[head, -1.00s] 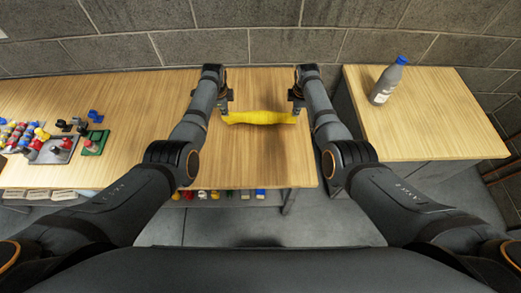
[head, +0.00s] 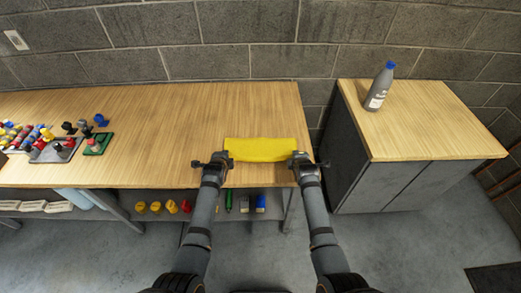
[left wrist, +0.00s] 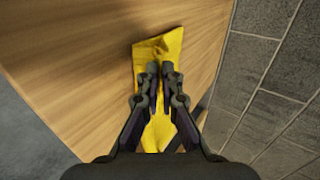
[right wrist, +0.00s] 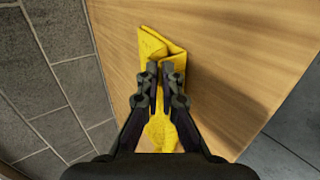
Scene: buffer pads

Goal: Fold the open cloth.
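The yellow cloth (head: 264,150) is a wide folded strip near the front edge of the wooden table (head: 150,150). My left gripper (head: 222,158) is at its left end, and my right gripper (head: 300,157) is at its right end. In the left wrist view, the fingers (left wrist: 160,68) are shut on the cloth (left wrist: 160,46), with yellow beyond and between them. In the right wrist view, the fingers (right wrist: 159,66) are likewise shut on the cloth (right wrist: 160,42), where a folded layer shows. I cannot tell whether the cloth's lower part touches the table.
A grey bottle with a blue cap (head: 378,90) stands on a separate cabinet (head: 430,120) to the right. A grey tray (head: 55,152) with small coloured parts and a green piece (head: 97,144) lie at the table's left. The table's middle is clear. A stone wall is behind.

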